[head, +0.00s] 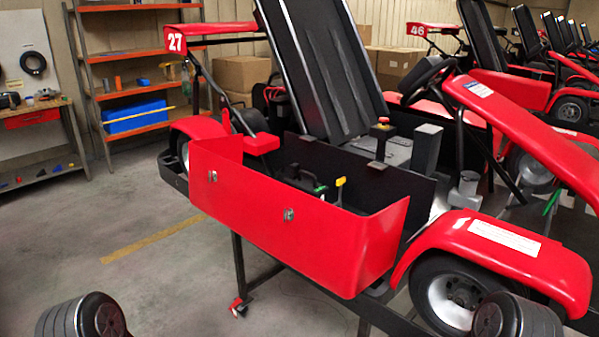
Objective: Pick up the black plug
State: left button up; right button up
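The red kart side pod (290,235) stands open at the top in the middle of the head view. Inside it are dark parts, among them a black piece with a green edge (318,188) and a yellow-topped piece (340,184). I cannot tell whether any of these is the black plug; the front red panel hides the lower inside. Neither of my grippers is in view. Only dark rounded parts of my arms show at the bottom left and bottom right corners.
The kart rests on a dark stand (240,270) with a front wheel (452,296) under a red fender at the right. A workbench (40,140) and an orange shelf (135,75) with a blue bin (135,117) stand at the left. The floor at the left is clear.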

aim_at(294, 168)
jog(key=z, duration=2.7)
jog(key=k+j, duration=0.15)
jog(key=j, duration=0.2)
jog(key=k+j, duration=0.2)
jog(key=j, duration=0.2)
jog(key=k+j, duration=0.15)
jog(key=j, duration=0.2)
jog(key=k+j, duration=0.2)
jog(key=j, duration=0.2)
jog(key=k+j, duration=0.15)
jog(key=j, duration=0.2)
jog(key=k+j, duration=0.15)
jog(key=j, duration=0.25)
jog(key=k+j, duration=0.2)
jog(key=j, duration=0.15)
